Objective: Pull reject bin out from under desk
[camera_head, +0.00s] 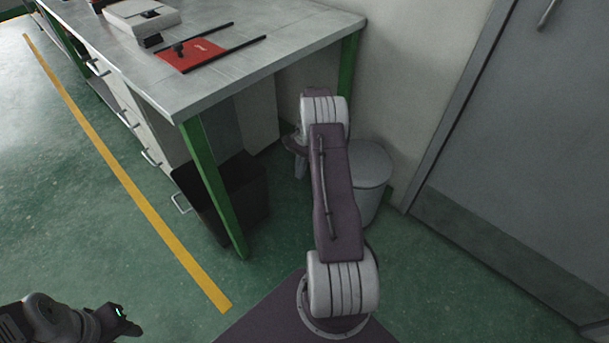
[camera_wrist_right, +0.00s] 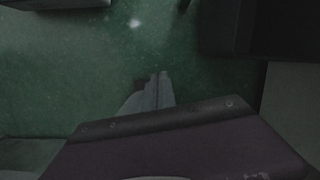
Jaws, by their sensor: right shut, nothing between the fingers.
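A black open-topped bin (camera_head: 245,190) stands on the floor under the desk (camera_head: 215,85), partly hidden by the green front leg (camera_head: 210,180). My right arm reaches toward the desk's right end. My right gripper (camera_head: 299,165) is low beside that end, to the right of the black bin and apart from it, partly hidden by my arm. In the right wrist view the fingers (camera_wrist_right: 160,82) are shut and empty over green floor; a dark shape at upper right may be the bin. My left gripper (camera_head: 126,318) is at the lower left, its jaw state unclear.
A grey lidded round bin (camera_head: 370,170) stands by the wall, just right of my right arm. A grey door (camera_head: 520,130) is at the right. Drawers (camera_head: 140,125) with handles line the desk front. Green floor (camera_head: 110,220) is clear around a yellow line (camera_head: 130,185).

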